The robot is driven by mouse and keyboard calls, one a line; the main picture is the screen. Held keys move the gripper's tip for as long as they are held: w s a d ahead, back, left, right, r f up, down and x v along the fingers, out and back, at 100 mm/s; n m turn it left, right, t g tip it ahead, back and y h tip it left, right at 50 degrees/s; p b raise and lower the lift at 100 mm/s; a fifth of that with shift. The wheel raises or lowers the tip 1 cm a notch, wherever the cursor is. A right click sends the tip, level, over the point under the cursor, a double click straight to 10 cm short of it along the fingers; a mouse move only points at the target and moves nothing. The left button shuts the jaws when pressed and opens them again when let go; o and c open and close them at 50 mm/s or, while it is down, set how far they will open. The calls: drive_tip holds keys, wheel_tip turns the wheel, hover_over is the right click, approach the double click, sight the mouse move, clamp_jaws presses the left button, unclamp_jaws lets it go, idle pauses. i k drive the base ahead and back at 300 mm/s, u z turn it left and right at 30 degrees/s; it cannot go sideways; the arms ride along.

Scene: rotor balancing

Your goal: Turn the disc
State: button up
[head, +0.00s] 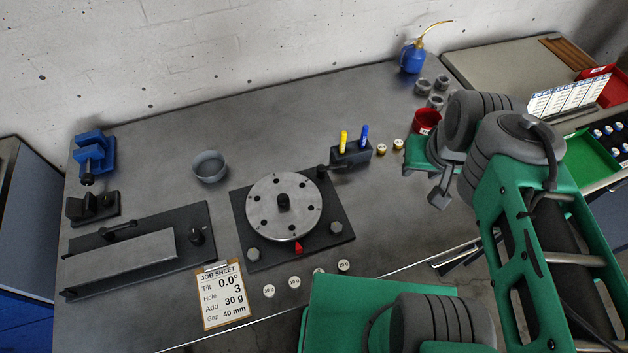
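The disc (268,192) is a round light-grey plate with several holes and a black hub in its middle. It lies on a dark square base plate (246,222) with bolts at its corners. A red pointer (298,248) stands at the disc's front edge. A black knob (322,172) is at the base plate's back right. My gripper (439,198) is to the right of the disc, well apart from it. Only a small grey part of it shows, and whether its fingers are open cannot be made out.
A job sheet (223,298) and several small weights (295,282) lie in front of the disc. A marker block (351,154) stands behind right, a grey cup (209,168) behind left. A long fixture (130,258) is at left. My arm covers the right side.

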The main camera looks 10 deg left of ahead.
sight(281, 207)
drive_tip(key=k, duration=0.65)
drive_tip(key=u, duration=0.9)
drive_tip(key=i, duration=0.5)
drive_tip(key=z, duration=0.05)
